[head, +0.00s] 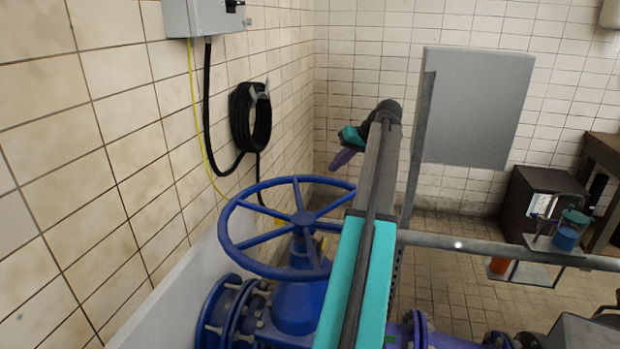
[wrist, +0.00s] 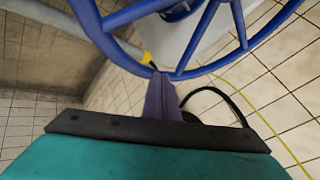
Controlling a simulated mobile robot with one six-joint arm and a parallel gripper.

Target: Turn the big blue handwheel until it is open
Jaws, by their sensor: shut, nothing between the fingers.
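The big blue handwheel (head: 303,218) lies nearly level on top of a blue valve body (head: 297,300) at the left centre of the head view. It has a round rim and several spokes. My gripper (head: 341,160) is beyond the wheel's far right rim in the head view, its purple fingers pointing down and left. In the wrist view the rim (wrist: 207,69) crosses the top, and my gripper (wrist: 157,80) is shut and empty with its fingertips overlapping the rim. I cannot tell whether they touch it. My arm hides part of the wheel's right side in the head view.
A tiled wall with a coiled black hose (head: 250,118) and a grey box (head: 205,15) stands close at left. A grey panel (head: 475,105) on a post and a metal rail (head: 480,246) are at right. Blue flanges (head: 218,310) flank the valve.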

